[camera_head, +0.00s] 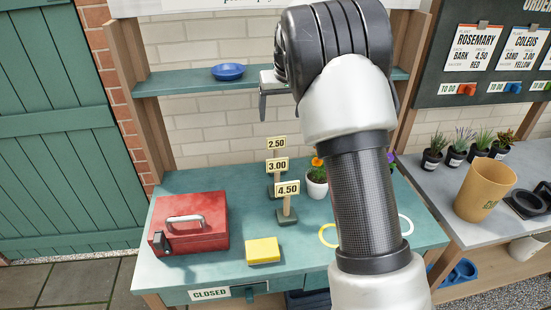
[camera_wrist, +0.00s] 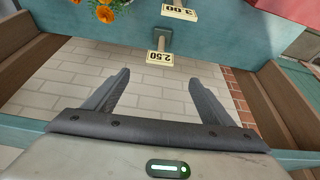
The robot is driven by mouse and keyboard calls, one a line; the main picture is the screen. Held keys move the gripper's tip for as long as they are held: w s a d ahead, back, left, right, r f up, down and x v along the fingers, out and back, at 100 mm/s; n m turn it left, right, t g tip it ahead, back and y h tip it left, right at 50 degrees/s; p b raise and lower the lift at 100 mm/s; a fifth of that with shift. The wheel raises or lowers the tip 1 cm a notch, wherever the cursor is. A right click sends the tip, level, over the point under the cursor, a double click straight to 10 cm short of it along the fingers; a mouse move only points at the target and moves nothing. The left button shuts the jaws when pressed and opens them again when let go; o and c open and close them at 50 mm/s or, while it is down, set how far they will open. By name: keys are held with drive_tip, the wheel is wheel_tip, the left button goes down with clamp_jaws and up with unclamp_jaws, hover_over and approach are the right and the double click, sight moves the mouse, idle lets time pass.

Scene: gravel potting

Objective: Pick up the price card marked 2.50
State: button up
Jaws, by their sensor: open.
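The price card marked 2.50 (camera_head: 276,143) stands upright on a post at the back of the green table, behind the 3.00 card (camera_head: 277,165) and the 4.50 card (camera_head: 287,189). In the wrist view the 2.50 card (camera_wrist: 160,58) appears upside down, beyond the fingertips and roughly centred between them. The 3.00 card (camera_wrist: 180,13) is farther off at the top edge. My gripper (camera_wrist: 158,80) is open and empty, apart from the card. In the head view my arm hides most of the gripper; one finger shows above the cards, near the shelf.
A red cash box (camera_head: 190,222) and a yellow sponge-like block (camera_head: 263,250) sit on the table (camera_head: 180,284). A potted orange flower (camera_head: 317,180) stands right of the cards. A shelf (camera_head: 180,82) with a blue bowl (camera_head: 229,72) runs along the brick wall above.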

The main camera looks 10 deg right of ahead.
hover_over(276, 143)
drive_tip(key=s, duration=0.2)
wheel_tip(276, 143, down, 10)
drive_tip(key=shift+d+f+p, duration=0.1)
drive_tip(key=shift+d+p, duration=0.05)
drive_tip(key=shift+p, duration=0.15)
drive_tip(key=shift+s+p+x, duration=0.1)
drive_tip(key=shift+p+x, duration=0.1)
drive_tip(key=shift+x, duration=1.15)
drive_tip(key=shift+s+p+x, duration=0.15)
drive_tip(key=shift+p+x, duration=0.05)
drive_tip(key=shift+x, duration=1.1)
drive_tip(key=shift+f, duration=0.1)
drive_tip(key=c, duration=1.7)
